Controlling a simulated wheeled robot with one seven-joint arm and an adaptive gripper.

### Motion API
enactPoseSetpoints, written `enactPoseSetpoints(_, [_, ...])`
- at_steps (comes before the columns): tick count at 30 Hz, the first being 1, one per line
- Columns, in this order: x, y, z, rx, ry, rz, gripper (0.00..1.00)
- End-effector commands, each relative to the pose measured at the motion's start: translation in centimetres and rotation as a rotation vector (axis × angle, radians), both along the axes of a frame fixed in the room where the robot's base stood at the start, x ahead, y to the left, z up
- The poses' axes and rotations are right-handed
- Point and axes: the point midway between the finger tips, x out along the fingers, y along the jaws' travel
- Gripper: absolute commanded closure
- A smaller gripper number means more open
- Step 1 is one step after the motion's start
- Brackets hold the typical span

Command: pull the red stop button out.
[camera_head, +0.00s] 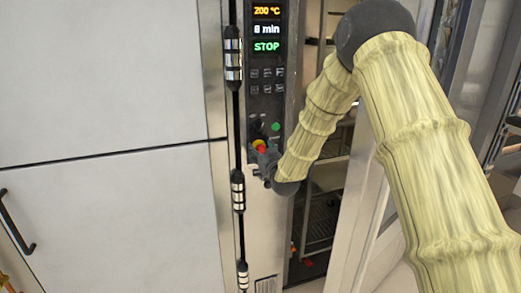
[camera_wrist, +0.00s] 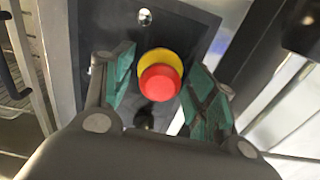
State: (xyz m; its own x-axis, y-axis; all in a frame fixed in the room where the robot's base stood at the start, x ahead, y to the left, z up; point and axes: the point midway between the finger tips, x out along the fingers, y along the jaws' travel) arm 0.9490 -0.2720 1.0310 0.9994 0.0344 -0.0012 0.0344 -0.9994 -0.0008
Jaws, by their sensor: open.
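The red stop button (camera_wrist: 160,82) has a round red cap on a yellow collar, mounted on a dark panel. In the wrist view it sits between the two green-padded fingers of my gripper (camera_wrist: 158,90). The fingers are open, one on each side of the button, with a gap on both sides. In the head view the red button (camera_head: 261,148) shows small at the lower part of the control panel, and my gripper (camera_head: 262,160) is right at it, partly hiding it.
The dark control panel (camera_head: 267,100) has a display reading 200 °C, 8 min and STOP, with small keys and a green button (camera_head: 275,127) below. A black vertical rod (camera_head: 236,130) runs left of it. A white cabinet (camera_head: 100,80) stands left. An open rack (camera_head: 322,215) is at right.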

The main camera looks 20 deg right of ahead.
Motion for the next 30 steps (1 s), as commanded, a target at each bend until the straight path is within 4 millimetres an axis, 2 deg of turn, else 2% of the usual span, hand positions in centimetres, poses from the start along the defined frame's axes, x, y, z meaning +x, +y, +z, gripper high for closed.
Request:
enactPoseSetpoints(10, [0.3, 0.0, 0.0, 0.0, -0.001, 0.0, 0.43])
enactPoseSetpoints(19, [0.3, 0.0, 0.1, 0.0, -0.002, 0.0, 0.97])
enactPoseSetpoints(20, [0.3, 0.0, 0.1, 0.0, -0.002, 0.0, 1.0])
enactPoseSetpoints(25, [0.1, 0.0, 0.0, 0.0, -0.002, 0.0, 1.0])
enactPoseSetpoints(30, [-1.2, -0.1, 0.0, -0.001, -0.002, 0.0, 1.0])
